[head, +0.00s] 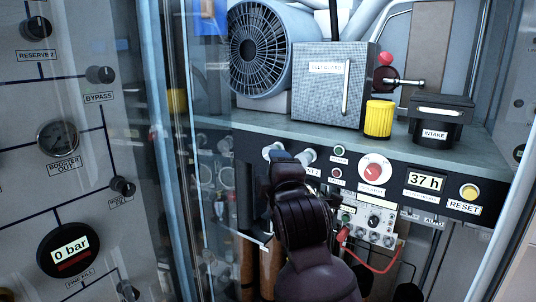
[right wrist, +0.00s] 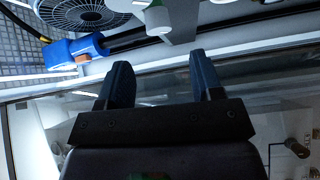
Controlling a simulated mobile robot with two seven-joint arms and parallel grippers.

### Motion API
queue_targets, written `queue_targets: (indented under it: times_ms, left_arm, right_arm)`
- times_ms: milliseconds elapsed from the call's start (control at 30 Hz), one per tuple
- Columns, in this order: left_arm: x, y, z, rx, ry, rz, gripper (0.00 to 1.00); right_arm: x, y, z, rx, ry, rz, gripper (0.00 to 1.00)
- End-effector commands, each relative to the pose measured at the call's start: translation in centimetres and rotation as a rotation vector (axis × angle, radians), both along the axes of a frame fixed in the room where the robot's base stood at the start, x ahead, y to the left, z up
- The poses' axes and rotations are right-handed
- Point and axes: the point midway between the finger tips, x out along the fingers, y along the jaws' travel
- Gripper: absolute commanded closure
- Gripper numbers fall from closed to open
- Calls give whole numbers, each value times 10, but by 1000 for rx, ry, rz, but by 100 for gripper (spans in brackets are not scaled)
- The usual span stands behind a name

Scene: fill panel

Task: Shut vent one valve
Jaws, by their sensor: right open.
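Two pale valve knobs stick out of the panel's front face below the shelf in the head view. The left knob (head: 271,151) is partly hidden by my right gripper (head: 284,160); the right knob (head: 307,155) sits just beside it. A label (head: 313,172) under the right knob is partly covered, ending in what looks like "NT 2"; any label under the left knob is hidden. In the right wrist view my right gripper (right wrist: 163,78) is open with nothing between its blue fingers. A pale round knob (right wrist: 158,18) lies beyond the fingertips, apart from them. My left gripper is not in view.
A red cable (head: 372,265) hangs below. A glass door edge (head: 180,150) stands left.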

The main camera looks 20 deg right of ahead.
Motion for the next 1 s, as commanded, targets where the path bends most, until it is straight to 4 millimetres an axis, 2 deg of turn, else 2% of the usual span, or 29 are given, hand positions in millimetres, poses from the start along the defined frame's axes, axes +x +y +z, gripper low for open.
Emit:
queue_targets:
  times_ms: [200,433,600,900,933,1000]
  left_arm:
    - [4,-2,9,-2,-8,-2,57]
    - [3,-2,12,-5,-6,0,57]
    - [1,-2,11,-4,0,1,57]
    - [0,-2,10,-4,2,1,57]
    - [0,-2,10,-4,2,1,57]
    - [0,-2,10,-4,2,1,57]
  right_arm:
    - [38,-10,3,1,1,0,40]
    - [67,-17,4,1,0,0,40]
    - [77,-20,4,2,-1,0,40]
    - [79,-20,4,2,-1,0,40]
    - [79,-20,4,2,-1,0,41]
    - [79,-20,4,2,-1,0,52]
